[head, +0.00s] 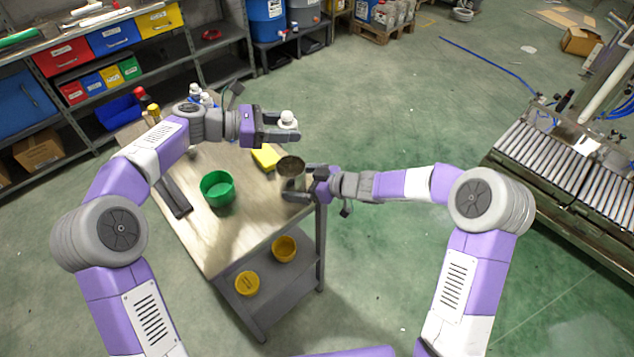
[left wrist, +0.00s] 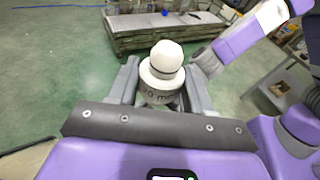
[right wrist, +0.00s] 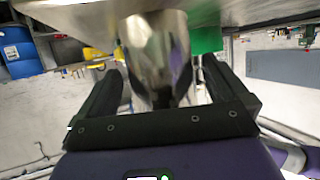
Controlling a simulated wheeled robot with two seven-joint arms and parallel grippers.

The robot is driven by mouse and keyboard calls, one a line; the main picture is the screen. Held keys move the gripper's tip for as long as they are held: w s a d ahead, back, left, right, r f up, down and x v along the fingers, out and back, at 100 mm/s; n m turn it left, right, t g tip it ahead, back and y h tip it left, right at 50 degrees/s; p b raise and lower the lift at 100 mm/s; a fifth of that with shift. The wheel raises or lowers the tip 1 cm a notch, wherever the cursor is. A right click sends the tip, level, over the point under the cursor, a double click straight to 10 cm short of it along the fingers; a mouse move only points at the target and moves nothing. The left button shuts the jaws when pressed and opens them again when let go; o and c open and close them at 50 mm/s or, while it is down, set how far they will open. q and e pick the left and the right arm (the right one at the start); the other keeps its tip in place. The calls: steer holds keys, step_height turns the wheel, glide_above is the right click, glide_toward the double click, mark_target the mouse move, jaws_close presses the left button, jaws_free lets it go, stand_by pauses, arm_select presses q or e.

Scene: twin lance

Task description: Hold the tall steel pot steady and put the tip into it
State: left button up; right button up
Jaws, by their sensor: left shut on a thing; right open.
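The tall steel pot (head: 291,170) stands upright at the right edge of the table. My right gripper (head: 305,184) is open with its fingers on either side of the pot; the right wrist view shows the pot's shiny wall (right wrist: 158,55) between the fingers (right wrist: 165,95). My left gripper (head: 285,126) is shut on a white piece with a rounded top (head: 288,118), probably the tip, and holds it above and behind the pot. The left wrist view shows the white piece (left wrist: 163,70) upright between the fingers (left wrist: 160,95). Its underside is hidden.
A green bowl (head: 217,188) stands left of the pot on the table (head: 240,243). White bottles (head: 196,93) stand at the back. Two yellow containers (head: 284,249) sit on the lower shelf.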

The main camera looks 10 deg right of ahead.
steer(key=shift+x, duration=1.55)
steer(key=c, duration=1)
